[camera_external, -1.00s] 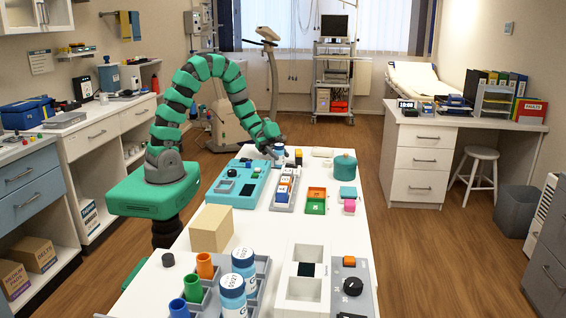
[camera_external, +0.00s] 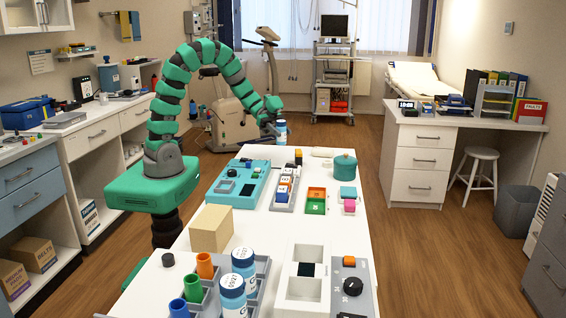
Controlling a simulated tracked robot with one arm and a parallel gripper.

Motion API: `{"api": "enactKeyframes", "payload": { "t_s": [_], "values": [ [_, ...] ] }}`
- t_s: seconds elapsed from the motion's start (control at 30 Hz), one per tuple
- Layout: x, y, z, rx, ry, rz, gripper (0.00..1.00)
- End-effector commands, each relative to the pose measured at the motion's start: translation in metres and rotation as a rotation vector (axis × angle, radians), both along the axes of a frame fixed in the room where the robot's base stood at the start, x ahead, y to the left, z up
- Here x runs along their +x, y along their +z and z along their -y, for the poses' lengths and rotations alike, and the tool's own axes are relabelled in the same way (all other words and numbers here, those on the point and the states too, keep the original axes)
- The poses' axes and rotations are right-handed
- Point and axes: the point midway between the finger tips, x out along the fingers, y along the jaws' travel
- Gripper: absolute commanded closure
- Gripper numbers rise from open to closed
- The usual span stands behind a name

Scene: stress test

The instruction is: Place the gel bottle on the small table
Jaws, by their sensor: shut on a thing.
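A small blue-and-white bottle (camera_external: 281,129), which looks like the gel bottle, is at my gripper (camera_external: 274,126). My gripper is shut on it and holds it upright, raised above the far left end of the long white table (camera_external: 345,222). The fingers are small and dark here, and the label cannot be read. I cannot tell which surface is the small table; a low white stool (camera_external: 481,158) stands at the right by the desk.
A teal tray (camera_external: 240,184), a grey rack of blocks (camera_external: 285,188), orange and green bins (camera_external: 315,201) and a teal pot (camera_external: 345,167) stand on the long table. Blue-and-white bottles (camera_external: 232,296) stand near its front. Open floor (camera_external: 400,245) lies to the right.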

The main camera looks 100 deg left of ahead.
Motion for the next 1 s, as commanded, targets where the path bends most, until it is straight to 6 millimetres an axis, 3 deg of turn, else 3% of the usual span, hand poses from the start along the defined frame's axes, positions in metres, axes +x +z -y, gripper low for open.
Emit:
{"api": "enactKeyframes", "payload": {
  "t_s": [0.5,0.7,1.0],
  "values": [
    [0.102,0.037,0.061,0.000,0.221,0.002,0.90],
    [0.126,0.054,0.090,-0.001,0.318,0.002,0.90],
    [0.142,0.072,0.124,0.001,0.434,0.001,0.90]
  ]
}}
